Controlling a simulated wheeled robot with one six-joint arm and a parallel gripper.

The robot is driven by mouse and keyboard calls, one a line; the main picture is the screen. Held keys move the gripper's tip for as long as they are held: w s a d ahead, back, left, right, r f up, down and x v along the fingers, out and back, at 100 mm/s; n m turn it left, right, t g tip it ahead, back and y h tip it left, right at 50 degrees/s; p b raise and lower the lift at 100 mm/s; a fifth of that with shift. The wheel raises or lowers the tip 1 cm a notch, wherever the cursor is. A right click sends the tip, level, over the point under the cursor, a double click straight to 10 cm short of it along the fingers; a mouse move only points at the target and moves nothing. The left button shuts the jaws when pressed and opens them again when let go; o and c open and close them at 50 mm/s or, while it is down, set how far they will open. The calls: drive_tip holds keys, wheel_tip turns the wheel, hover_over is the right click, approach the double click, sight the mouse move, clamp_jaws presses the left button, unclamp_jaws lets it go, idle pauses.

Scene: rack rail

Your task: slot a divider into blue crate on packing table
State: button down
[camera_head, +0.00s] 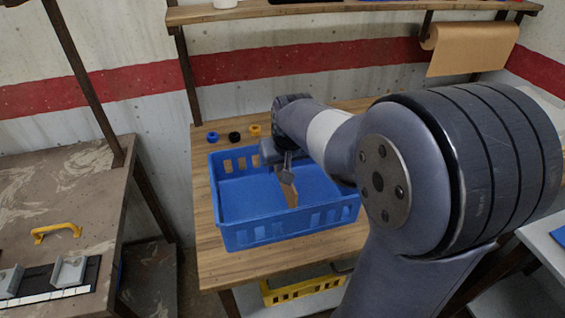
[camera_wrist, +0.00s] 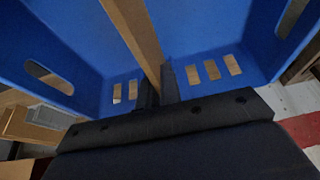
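The blue crate (camera_head: 258,233) stands on the wooden packing table (camera_head: 222,262). A thin tan divider (camera_head: 290,195) is inside the crate's outline, near its middle, on edge. My gripper (camera_head: 287,176) is over the crate with its fingers pointing down at the divider. In the wrist view the divider (camera_wrist: 137,32) runs from the top edge down between the two dark fingers, which sit close on both its sides. The crate's slotted walls (camera_wrist: 88,92) show around it. Whether the divider's lower edge touches the crate floor cannot be told. My arm hides the crate's right back corner.
A yellow crate (camera_head: 302,288) is below the table. A side bench (camera_head: 60,200) with a yellow handle (camera_head: 56,232) stands at left. A shelf (camera_head: 350,8) and paper roll (camera_head: 470,48) are above.

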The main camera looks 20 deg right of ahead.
drive_tip(key=shift+f+b, duration=1.65)
drive_tip(key=shift+f, duration=0.65)
drive_tip(key=c, duration=1.5)
unclamp_jaws()
drive_tip(key=shift+c, duration=0.2)
drive_tip(key=v, duration=1.1)
drive_tip(key=shift+p, duration=0.35)
drive_tip(key=shift+f, duration=0.15)
drive_tip(key=x, duration=1)
drive_tip(key=shift+w+f+b, duration=0.15)
drive_tip(key=shift+b, duration=0.2)
drive_tip(key=shift+w, duration=0.1)
drive_tip(key=shift+r+p, duration=0.35)
drive_tip(key=shift+p, duration=0.05)
